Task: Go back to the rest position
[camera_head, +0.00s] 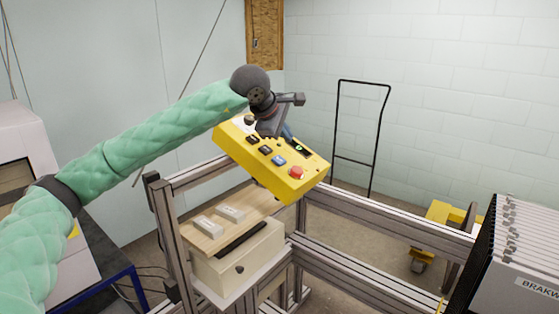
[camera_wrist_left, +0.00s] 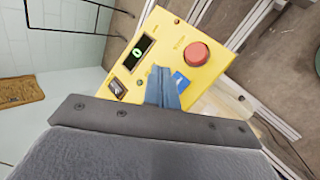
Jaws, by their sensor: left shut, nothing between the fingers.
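My left arm, in a green quilted sleeve, reaches in from the left in the head view. My left gripper (camera_head: 285,130) is over the upper part of a yellow control box (camera_head: 262,172). Its blue fingertips are shut with nothing between them. In the left wrist view the fingertips (camera_wrist_left: 162,84) are in front of the box's yellow face (camera_wrist_left: 165,35), partly covering a blue button (camera_wrist_left: 181,81). I cannot tell whether they touch it. A red button (camera_wrist_left: 196,55) and a small lit display (camera_wrist_left: 138,52) show beside them. My right gripper is not in view.
Metal frame rails (camera_head: 350,215) surround the box. Below it is a cream unit with a wooden top (camera_head: 205,240). A black rack of grey panels (camera_head: 525,245) stands at the right. A black-framed cart (camera_head: 358,165) is by the back wall, with a yellow object (camera_head: 440,213) nearby.

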